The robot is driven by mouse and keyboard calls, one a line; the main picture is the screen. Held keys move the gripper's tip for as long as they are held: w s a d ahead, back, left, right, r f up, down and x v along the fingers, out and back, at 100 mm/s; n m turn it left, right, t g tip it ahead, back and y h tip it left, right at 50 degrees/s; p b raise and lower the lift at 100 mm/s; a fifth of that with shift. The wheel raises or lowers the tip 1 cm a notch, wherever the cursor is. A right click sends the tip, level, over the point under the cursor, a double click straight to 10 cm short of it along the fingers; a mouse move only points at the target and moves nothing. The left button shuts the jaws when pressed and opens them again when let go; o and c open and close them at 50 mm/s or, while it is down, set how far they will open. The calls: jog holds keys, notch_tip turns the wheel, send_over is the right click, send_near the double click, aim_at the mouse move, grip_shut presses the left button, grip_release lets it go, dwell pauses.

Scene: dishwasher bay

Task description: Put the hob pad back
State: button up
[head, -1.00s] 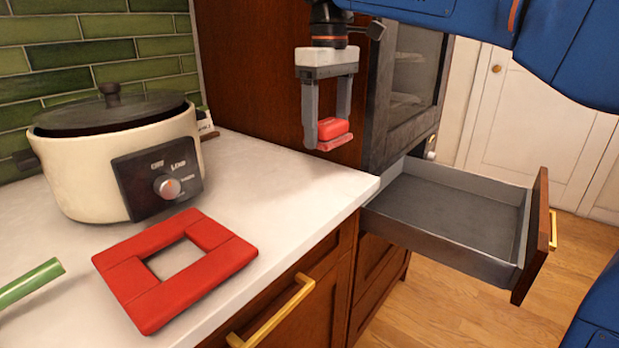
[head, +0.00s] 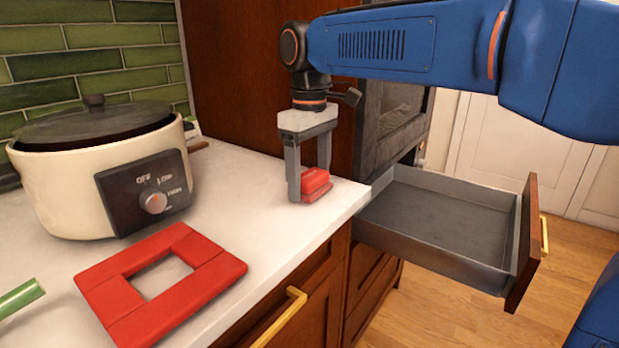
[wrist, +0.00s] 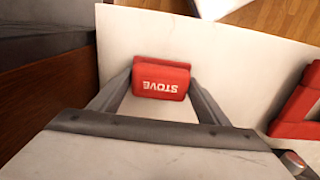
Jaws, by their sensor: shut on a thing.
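The hob pad (head: 316,180) is a small red block with a thin lip. It shows white "STOVE" lettering, upside down, in the wrist view (wrist: 160,80). My gripper (head: 310,188) points down and is shut on the pad, with one finger on each side. The pad is low at the right end of the white counter; I cannot tell whether it touches the top. A red square frame (head: 207,284) with an open middle lies flat on the counter, nearer the camera and left of the gripper. Part of it shows at the right of the wrist view (wrist: 296,108).
A cream slow cooker (head: 75,200) with a dark lid stands at the counter's left. A green handle (head: 20,297) lies at the left edge. An open, empty grey drawer (head: 440,210) juts out right of the counter. The counter between gripper and cooker is mostly clear.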

aim_at(310, 174)
jog(key=shift+f, duration=0.15)
jog(key=o, duration=1.3)
notch_tip(310, 174, up, 12)
jog(key=shift+r, duration=0.15)
jog(key=s+d+f+m+t, duration=0.1)
jog(key=s+d+f+m, duration=0.1)
jog(key=s+d+f, duration=0.45)
jog(key=s+d+f+m+t, duration=0.1)
jog(key=s+d+f+m, duration=0.2)
jog(key=d+f, duration=0.5)
jog(key=s+d+f+m+t, duration=0.1)
jog(key=s+d+f+m, duration=0.1)
jog(key=s+d+f, duration=0.45)
jog(key=s+d+f+m, duration=0.1)
jog(key=d+f, duration=0.1)
jog(key=f, duration=0.1)
jog(key=s+d+f+m+t, duration=0.1)
jog(key=s+d+f, duration=0.1)
jog(key=f, duration=0.1)
jog(key=s+d+f+m, duration=0.1)
jog(key=s+d+f, duration=0.1)
jog(key=f, duration=0.2)
jog(key=shift+d+t, duration=0.15)
jog(key=shift+t, duration=0.25)
